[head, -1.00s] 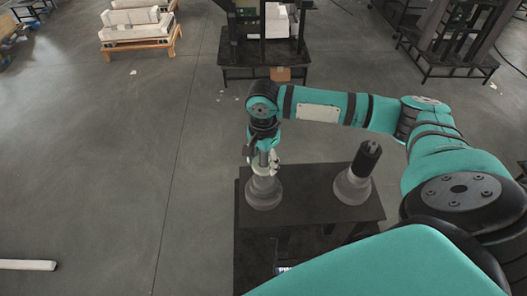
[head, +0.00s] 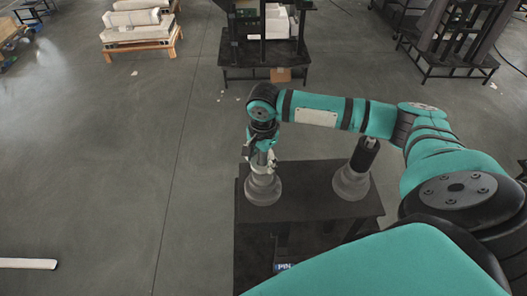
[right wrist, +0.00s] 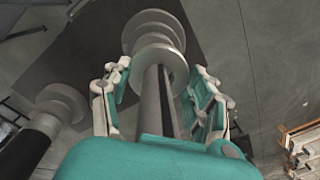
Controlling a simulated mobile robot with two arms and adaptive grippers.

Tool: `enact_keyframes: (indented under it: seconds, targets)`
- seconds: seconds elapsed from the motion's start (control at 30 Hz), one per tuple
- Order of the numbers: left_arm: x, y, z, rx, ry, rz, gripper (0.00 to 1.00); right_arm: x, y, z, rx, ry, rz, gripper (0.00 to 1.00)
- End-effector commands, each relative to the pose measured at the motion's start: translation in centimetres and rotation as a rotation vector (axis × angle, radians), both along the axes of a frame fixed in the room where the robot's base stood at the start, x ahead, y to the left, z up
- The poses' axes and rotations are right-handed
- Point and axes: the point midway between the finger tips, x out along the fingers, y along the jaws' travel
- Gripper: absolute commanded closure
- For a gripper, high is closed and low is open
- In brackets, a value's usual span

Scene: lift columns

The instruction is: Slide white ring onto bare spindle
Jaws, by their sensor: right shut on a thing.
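In the head view, two grey spindle bases stand on a dark table (head: 310,203). The right spindle (head: 351,183) has a thick black upper part. It also shows at the left in the right wrist view (right wrist: 62,102). The left spindle (head: 263,190) has a plain grey rod, upright between my fingers in the wrist view (right wrist: 152,105). My right gripper (head: 262,163) is over the left spindle. It is shut on the pale white ring (right wrist: 160,58), which appears around the rod, close above the stepped base. Ring contact with the base is unclear. My left gripper is out of view.
Another dark rack (head: 450,45) is at the upper right.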

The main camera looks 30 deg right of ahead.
Motion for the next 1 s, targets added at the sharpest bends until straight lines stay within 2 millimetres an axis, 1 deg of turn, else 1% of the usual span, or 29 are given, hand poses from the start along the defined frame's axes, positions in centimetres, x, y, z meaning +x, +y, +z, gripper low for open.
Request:
enact_keyframes:
  seconds: [0.03, 0.3, 0.33, 0.5, 0.83, 0.93, 1.0]
  targets:
    - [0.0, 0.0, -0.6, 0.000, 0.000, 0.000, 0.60, -1.8, 0.5, -3.1, -0.001, 0.054, 0.010, 0.82]
    - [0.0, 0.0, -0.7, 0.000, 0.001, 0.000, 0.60, -1.8, 0.5, -3.3, -0.001, 0.053, 0.010, 0.81]
    - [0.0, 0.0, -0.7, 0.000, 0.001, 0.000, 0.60, -1.8, 0.5, -3.3, -0.001, 0.053, 0.010, 0.37]
    - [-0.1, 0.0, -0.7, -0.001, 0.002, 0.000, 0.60, -1.9, 0.5, -3.3, -0.001, 0.055, 0.011, 0.15]
    - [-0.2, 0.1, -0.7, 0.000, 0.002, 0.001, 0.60, -1.9, 0.6, -3.1, 0.001, 0.056, 0.011, 0.14]
    - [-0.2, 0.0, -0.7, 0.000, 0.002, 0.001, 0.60, -1.9, 0.5, -2.2, 0.002, 0.052, 0.010, 0.14]
    - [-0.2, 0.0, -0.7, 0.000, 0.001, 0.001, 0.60, -1.9, 0.6, -1.1, 0.003, 0.046, 0.010, 0.14]
